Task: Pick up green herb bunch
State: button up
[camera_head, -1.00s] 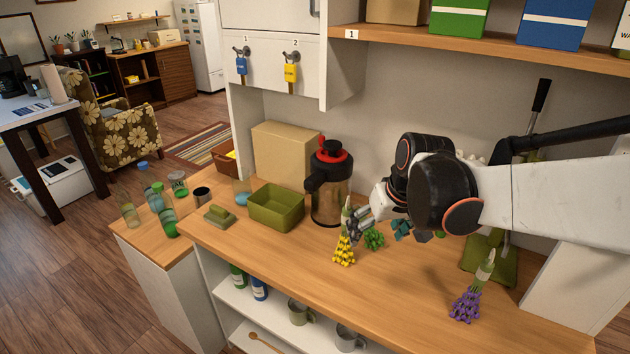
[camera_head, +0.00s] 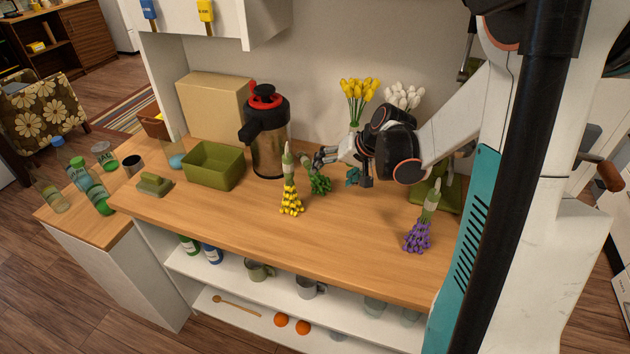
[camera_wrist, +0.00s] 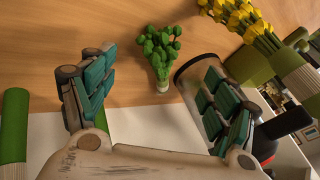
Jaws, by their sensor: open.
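The green herb bunch (camera_head: 320,184) lies on the wooden counter, just right of a yellow flower bunch (camera_head: 291,193). In the wrist view the herb bunch (camera_wrist: 160,50) is leafy at the top, with a short pale stem end pointing toward my gripper. My gripper (camera_head: 339,168) is low over the counter, beside and partly behind the herb bunch. In the wrist view my gripper (camera_wrist: 158,88) is open, its teal-padded fingers wide apart. The herb bunch shows in the gap, beyond the fingertips, with nothing held.
A steel-and-black pump flask (camera_head: 269,135) stands left of the herbs, with a green bin (camera_head: 213,166) farther left. Yellow tulips (camera_head: 358,92) and white tulips (camera_head: 403,96) stand behind my gripper. A purple flower bunch (camera_head: 418,235) lies to the right. The front counter is clear.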

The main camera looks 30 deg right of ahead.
aim_at(325, 176)
jog(key=shift+b+x, duration=1.3)
jog(key=shift+x, duration=2.25)
jog(key=shift+w+d+r, duration=0.1)
jog(key=shift+w+r, duration=0.05)
jog(key=c, duration=1.2)
jog(key=shift+r, duration=0.1)
jog(key=shift+c, duration=0.2)
